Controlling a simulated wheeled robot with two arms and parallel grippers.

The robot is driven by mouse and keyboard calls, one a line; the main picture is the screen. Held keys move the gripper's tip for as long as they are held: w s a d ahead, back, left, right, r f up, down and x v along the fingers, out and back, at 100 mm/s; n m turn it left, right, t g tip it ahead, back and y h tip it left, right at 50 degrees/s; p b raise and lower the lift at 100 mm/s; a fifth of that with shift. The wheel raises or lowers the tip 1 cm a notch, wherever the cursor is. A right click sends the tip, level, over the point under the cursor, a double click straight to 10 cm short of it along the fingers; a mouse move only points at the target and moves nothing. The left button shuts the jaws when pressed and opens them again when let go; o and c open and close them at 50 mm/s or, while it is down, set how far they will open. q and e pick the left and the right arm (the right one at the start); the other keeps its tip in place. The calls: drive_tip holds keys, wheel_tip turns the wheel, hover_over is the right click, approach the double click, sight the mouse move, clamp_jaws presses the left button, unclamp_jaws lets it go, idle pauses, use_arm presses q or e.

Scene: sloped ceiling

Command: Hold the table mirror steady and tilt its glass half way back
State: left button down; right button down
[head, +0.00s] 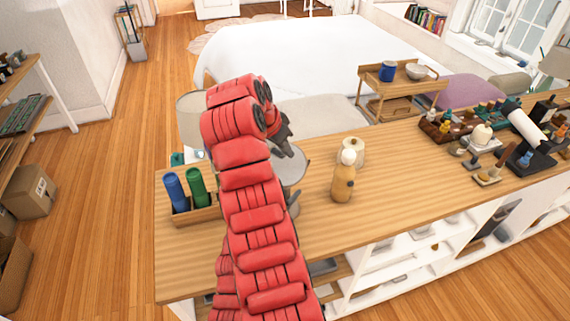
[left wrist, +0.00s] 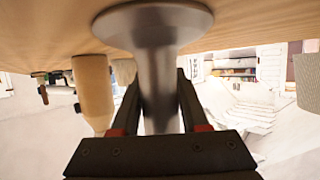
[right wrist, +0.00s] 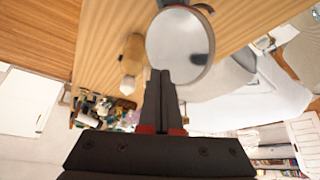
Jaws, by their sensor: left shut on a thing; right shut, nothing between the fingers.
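The table mirror stands on the wooden counter (head: 390,170). Its round grey glass (head: 295,172) is partly hidden behind my red arms in the head view. In the left wrist view its stem (left wrist: 155,65) and round metal base (left wrist: 150,14) show upside down. My left gripper (left wrist: 158,88) is shut on the stem; it is the lower one in the head view (head: 293,204). My right gripper (head: 284,140) is shut and empty, above the left one. In the right wrist view its fingertips (right wrist: 160,74) overlap the glass (right wrist: 180,40); I cannot tell whether they touch.
A wooden holder (head: 197,214) with a blue and a green cylinder stands left. A lamp shade (head: 190,122) is behind my arms. Clear counter lies right of the bottle.

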wheel_tip(320, 180, up, 8)
idle(0.7)
use_arm(q)
drive_tip(key=shift+c, duration=1.7)
unclamp_jaws()
drive_tip(key=v, duration=1.2)
drive_tip(key=shift+f, duration=0.1)
